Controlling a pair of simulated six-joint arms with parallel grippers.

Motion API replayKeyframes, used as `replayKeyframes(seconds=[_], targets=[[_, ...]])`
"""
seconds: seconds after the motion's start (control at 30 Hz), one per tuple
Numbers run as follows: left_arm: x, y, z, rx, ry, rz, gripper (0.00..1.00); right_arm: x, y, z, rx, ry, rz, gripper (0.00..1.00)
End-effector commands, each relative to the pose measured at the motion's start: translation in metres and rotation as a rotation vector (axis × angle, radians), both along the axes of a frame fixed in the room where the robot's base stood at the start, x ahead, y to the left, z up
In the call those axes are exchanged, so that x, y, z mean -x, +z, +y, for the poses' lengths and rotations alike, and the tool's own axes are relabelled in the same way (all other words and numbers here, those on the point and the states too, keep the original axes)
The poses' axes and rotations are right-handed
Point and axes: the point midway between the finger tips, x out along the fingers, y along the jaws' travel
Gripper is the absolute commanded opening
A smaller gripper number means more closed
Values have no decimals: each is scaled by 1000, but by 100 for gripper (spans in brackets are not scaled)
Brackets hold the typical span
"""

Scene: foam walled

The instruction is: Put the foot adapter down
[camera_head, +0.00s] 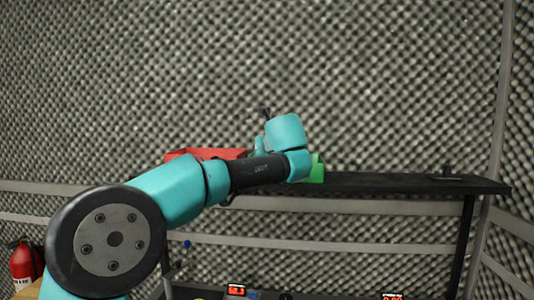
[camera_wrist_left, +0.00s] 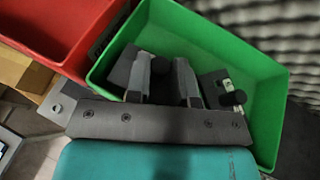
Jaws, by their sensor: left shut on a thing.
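My left gripper (camera_wrist_left: 163,88) is shut on the foot adapter (camera_wrist_left: 160,65), a dark grey piece with a round black knob between the fingers. It is over the inside of a green bin (camera_wrist_left: 268,115); I cannot tell whether the adapter touches the bin floor. A second grey piece with a black knob (camera_wrist_left: 240,97) lies in the bin to the right of the fingers. In the head view my left wrist hides the fingers and the adapter, and only a part of the green bin (camera_head: 317,170) shows. My right gripper is not in view.
A red bin (camera_wrist_left: 50,30) stands left of the green one, and also shows in the head view (camera_head: 205,154). Both stand on a black shelf (camera_head: 400,184). A small dark knobbed item (camera_head: 448,174) is at its right end. The shelf between is clear.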

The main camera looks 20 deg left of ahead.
Motion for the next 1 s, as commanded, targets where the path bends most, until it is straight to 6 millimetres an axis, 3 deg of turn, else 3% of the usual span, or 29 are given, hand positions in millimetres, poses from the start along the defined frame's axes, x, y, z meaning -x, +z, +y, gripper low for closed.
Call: replayKeyframes(seconds=[0.47, 0.5, 0.7, 0.77, 1.0], targets=[[0, -9, 0, -1, 0, -1, 0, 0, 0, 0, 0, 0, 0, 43], [0, -10, 0, 0, 1, 1, 23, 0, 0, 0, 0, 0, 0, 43], [0, -10, 0, 0, 1, 2, 42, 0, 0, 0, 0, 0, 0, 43], [0, -11, 0, 0, 1, 3, 48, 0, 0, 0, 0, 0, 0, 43], [0, -11, 0, 1, 1, 4, 48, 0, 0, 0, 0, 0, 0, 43]])
